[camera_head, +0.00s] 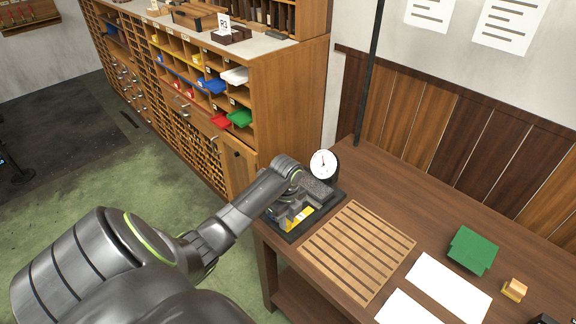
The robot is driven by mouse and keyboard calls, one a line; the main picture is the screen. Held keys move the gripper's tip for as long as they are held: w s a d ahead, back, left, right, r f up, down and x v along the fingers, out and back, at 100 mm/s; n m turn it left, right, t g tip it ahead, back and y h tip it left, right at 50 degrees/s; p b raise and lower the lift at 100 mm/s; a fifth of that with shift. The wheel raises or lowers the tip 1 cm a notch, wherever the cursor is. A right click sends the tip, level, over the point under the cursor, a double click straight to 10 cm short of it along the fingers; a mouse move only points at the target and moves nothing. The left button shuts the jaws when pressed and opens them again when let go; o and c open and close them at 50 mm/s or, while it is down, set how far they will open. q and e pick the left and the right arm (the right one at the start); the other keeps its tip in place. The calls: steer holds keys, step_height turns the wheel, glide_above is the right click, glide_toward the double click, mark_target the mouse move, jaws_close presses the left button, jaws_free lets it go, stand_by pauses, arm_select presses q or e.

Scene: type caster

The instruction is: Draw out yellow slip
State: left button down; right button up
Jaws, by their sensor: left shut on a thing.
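A flat yellow piece (298,217), which looks like the yellow slip, shows at the dark device (289,237) on the table's near left corner. My left gripper (290,208) reaches down over the device from the left and is shut on the yellow slip. The fingertips are small and partly hidden by the wrist and dark parts, so the exact contact is unclear. A round white dial (323,162) stands just behind the gripper. My right gripper is out of view.
A slatted wooden rack (357,250) lies beside the device. A cabinet with colored slips (240,118) stands behind on the left. Bare tabletop shows behind the rack.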

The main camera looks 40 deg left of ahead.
arm_select(q)
steer(key=c, duration=1.6)
jaws_free()
steer(key=shift+s+f, duration=0.15)
steer(key=shift+s, duration=0.05)
steer(key=shift+c, duration=0.2)
steer(key=o, duration=0.3)
steer(key=shift+s, duration=0.1)
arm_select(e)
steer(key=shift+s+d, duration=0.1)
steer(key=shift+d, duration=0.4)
arm_select(q)
steer(key=shift+r, duration=0.2)
steer(key=shift+r, duration=0.25)
step_height(320, 180, up, 17)
steer(key=p, duration=0.7)
steer(key=shift+f, duration=0.1)
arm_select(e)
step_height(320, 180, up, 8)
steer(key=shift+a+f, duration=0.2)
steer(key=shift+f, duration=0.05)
